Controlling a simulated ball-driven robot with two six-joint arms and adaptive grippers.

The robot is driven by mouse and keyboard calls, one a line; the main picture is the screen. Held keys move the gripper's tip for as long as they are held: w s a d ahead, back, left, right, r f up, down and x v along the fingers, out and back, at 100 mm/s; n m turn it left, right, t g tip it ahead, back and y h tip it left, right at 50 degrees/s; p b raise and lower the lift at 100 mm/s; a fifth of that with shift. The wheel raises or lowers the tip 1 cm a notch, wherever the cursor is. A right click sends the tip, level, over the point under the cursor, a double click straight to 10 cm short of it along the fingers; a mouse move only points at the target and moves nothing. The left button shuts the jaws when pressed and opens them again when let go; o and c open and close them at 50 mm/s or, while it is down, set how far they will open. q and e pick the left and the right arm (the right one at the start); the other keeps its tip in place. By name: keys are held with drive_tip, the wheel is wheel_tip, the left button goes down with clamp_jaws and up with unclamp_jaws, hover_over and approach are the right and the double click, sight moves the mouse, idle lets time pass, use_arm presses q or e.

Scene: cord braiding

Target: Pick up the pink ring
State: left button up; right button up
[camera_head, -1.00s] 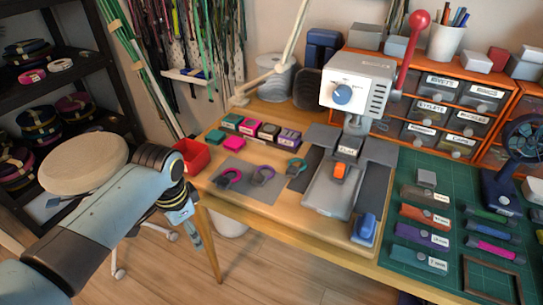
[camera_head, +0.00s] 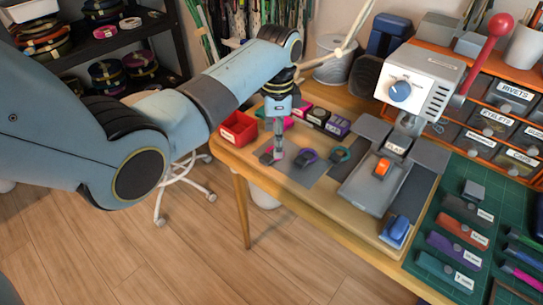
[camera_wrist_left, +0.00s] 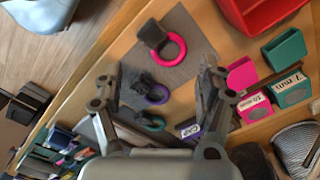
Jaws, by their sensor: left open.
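The pink ring (camera_wrist_left: 181,57), with a dark grey block on one side, lies flat on a grey mat (camera_wrist_left: 196,35) in the left wrist view. My left gripper (camera_wrist_left: 160,82) is open and empty. Its fingers point down at the mat area, with the ring beyond the fingertips in that view. In the head view my left gripper (camera_head: 278,152) is over the mat's left part and mostly hides the pink ring. A purple ring (camera_head: 308,158) and a teal ring (camera_head: 341,155) lie to its right. My right gripper is not in view.
A red bin (camera_head: 238,130) stands behind and left of the mat. Small labelled boxes (camera_head: 317,116) line the mat's back. A press (camera_head: 422,88) with a grey bed stands to the right. The table's front edge is close to the mat.

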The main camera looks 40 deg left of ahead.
sight(272, 155)
use_arm(q)
wheel_tip(272, 155, down, 5)
drive_tip(key=shift+d+r+b, duration=0.15)
drive_tip(key=shift+b, duration=0.2)
drive_tip(key=shift+s, duration=0.1)
drive_tip(key=shift+c, duration=0.4)
drive_tip(key=c, duration=0.8)
